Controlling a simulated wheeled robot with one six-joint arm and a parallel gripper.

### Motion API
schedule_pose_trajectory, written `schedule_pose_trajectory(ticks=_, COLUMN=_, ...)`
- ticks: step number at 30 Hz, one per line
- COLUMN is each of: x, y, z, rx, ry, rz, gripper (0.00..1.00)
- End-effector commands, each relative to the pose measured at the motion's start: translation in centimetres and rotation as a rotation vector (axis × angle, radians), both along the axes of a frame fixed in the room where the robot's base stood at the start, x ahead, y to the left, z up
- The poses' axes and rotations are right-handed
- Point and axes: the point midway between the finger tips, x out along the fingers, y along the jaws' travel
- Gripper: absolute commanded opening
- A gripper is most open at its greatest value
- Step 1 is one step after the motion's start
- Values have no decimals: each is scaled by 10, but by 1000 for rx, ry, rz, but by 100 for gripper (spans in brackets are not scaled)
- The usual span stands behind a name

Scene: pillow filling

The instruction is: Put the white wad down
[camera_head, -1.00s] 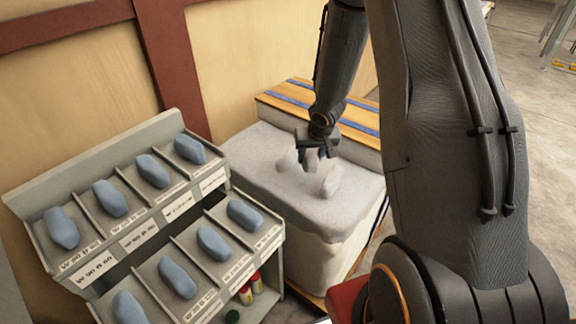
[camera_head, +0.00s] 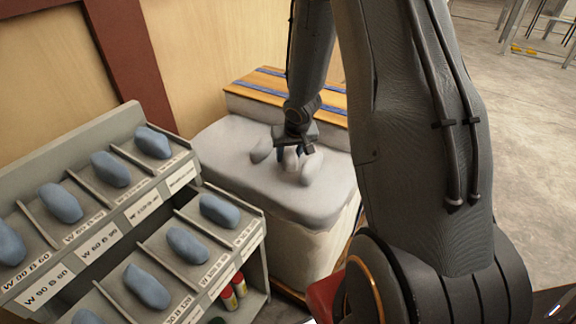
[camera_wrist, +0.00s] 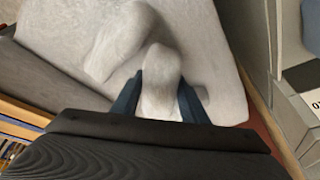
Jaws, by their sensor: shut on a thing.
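My gripper (camera_head: 293,154) is shut on a pale white wad (camera_head: 291,161), low over the grey-white padded top of a block (camera_head: 225,160). In the wrist view the held wad (camera_wrist: 161,78) sits between the two dark blue fingers. I cannot tell whether its underside touches the pad. Another white wad (camera_head: 261,150) lies on the pad to the left of my gripper, and one more (camera_head: 311,168) lies close on its right. In the wrist view a neighbouring wad (camera_wrist: 118,42) lies just beyond the held one, to the upper left.
A grey rack (camera_head: 140,215) with several blue wads in labelled slots stands to the left. Red cylinders (camera_head: 232,290) stand low in it. A wooden strip with blue bands (camera_head: 275,85) borders the pad's back. The pad's front left is bare.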

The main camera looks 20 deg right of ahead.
Motion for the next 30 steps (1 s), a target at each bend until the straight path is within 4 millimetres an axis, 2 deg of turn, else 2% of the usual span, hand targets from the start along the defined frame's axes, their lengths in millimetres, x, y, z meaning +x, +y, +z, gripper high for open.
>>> schedule_pose_trajectory(ticks=12, x=1, y=0, z=-36, rx=0, ry=0, rz=1, gripper=14)
schedule_pose_trajectory(ticks=26, x=0, y=0, z=-40, rx=0, ry=0, rz=-1, gripper=14)
schedule_pose_trajectory(ticks=27, x=0, y=0, z=-39, rx=0, ry=1, rz=0, gripper=46)
schedule_pose_trajectory(ticks=30, x=0, y=0, z=-39, rx=0, ry=1, rz=0, gripper=48)
